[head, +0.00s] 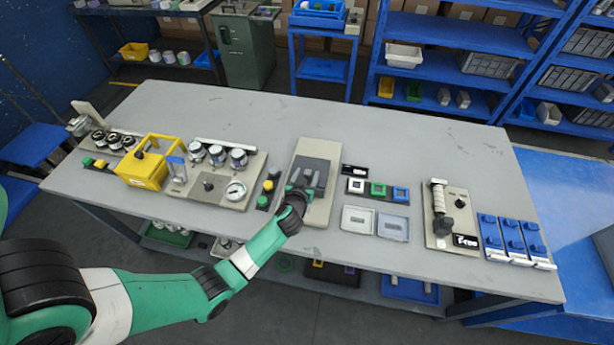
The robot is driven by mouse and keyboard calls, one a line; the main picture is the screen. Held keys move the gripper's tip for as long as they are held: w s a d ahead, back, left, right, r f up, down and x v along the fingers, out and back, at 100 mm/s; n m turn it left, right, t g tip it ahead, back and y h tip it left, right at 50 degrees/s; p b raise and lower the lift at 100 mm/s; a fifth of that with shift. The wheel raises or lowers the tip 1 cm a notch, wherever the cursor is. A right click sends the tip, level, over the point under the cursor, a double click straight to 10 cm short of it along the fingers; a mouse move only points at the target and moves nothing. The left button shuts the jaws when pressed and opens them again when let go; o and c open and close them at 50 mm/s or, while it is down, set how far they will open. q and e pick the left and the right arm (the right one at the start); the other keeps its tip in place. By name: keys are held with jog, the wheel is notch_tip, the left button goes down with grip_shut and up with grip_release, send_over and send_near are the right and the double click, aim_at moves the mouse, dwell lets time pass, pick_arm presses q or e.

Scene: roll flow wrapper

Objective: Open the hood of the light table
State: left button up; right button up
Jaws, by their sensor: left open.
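What looks like the light table is a beige box (310,152) in the middle of the workbench. A dark grey hood (318,167) lies flat over its middle, apparently closed. My left gripper (305,177) is over the near part of the hood with its two fingers apart and nothing visible between them. I cannot tell whether the fingers touch the hood. The gripper and wrist hide the near left part of the box. My right gripper is not in view.
A gauge panel (208,187) and yellow box (140,175) stand to the left. Coloured square switches (378,189), two pale trays (375,222), a lever panel (440,230) and blue units (512,238) are to the right. The back of the workbench (240,115) is clear.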

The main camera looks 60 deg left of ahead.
pick_arm(q)
jog(key=shift+w+a+f, duration=0.15)
jog(key=shift+w+a, duration=0.1)
jog(key=shift+a, duration=0.05)
grip_shut()
dwell(1.3)
